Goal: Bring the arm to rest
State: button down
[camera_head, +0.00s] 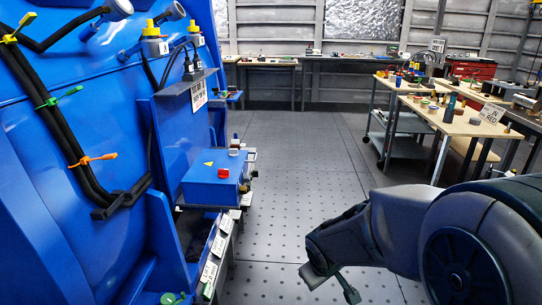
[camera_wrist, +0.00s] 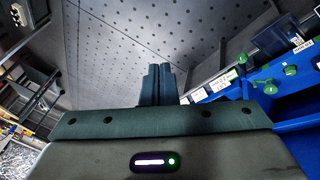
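My arm reaches in from the right edge of the head view, bent, with its dark end low over the floor. My gripper (camera_wrist: 157,84) shows in the wrist view with its two dark fingers side by side and nothing seen between them. They look closed together. In the head view my gripper (camera_head: 348,289) is small and points downward, beside the blue machine and apart from it. No object is held.
The blue machine (camera_head: 75,185) with cables and clips fills the left; its blue box (camera_head: 211,183) and labelled bins (camera_head: 215,258) jut toward the aisle. Cluttered worktables (camera_head: 455,122) stand at right, a bench (camera_head: 335,60) at the back. The perforated floor (camera_head: 300,150) between is clear.

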jog(key=s+d+r+m+g+p, duration=0.1)
jog(key=s+r+m+p, duration=0.2)
jog(key=s+r, duration=0.4)
jog(key=s+d+r+m+y+p, duration=0.1)
jog(key=s+r+m+p, duration=0.2)
jog(key=r, duration=0.9)
jog(key=s+p, duration=0.3)
jog(key=s, duration=0.2)
jog(key=shift+d+r+m+g, duration=0.2)
jog(key=shift+m+g, duration=0.1)
jog(key=shift+g, duration=0.1)
